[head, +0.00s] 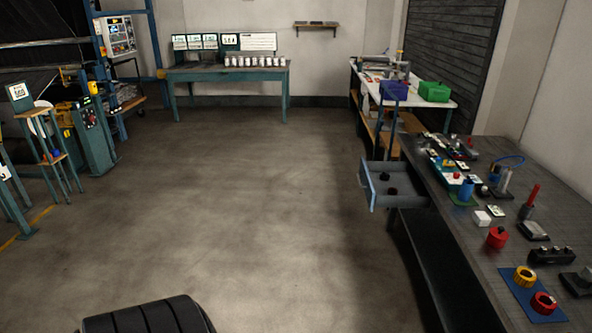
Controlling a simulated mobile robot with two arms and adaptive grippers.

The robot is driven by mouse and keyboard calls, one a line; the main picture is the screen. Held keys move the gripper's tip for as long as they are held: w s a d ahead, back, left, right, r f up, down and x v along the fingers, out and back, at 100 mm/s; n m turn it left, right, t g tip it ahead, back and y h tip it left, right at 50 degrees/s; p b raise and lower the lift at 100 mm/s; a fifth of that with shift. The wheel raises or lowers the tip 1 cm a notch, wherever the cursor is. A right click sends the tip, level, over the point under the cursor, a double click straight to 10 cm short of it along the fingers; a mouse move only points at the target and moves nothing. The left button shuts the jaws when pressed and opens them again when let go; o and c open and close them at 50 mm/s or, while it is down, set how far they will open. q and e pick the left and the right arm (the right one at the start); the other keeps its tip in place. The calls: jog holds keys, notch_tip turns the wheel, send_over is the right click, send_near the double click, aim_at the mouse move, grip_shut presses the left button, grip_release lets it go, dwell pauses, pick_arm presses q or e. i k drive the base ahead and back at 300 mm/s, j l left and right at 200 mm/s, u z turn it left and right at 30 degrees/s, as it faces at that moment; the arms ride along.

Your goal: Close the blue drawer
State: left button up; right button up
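The blue drawer (367,188) stands pulled out from the left side of the dark workbench at the right of the head view. Its light blue front faces left, over open floor. A few small dark objects (390,191) lie inside it. Neither of my grippers shows in the head view, so I cannot see their state.
The workbench top (462,225) carries many small parts, including a red pot (497,237) and a blue mat (515,290). A white table (440,100) with green and blue bins stands behind. Machines (92,128) line the left. The middle floor (230,190) is clear.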

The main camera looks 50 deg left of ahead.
aim_at(413, 194)
jog(key=u, duration=1.3)
jog(key=z, duration=0.35)
jog(key=i+j+z, duration=0.7)
jog(key=i, duration=0.15)
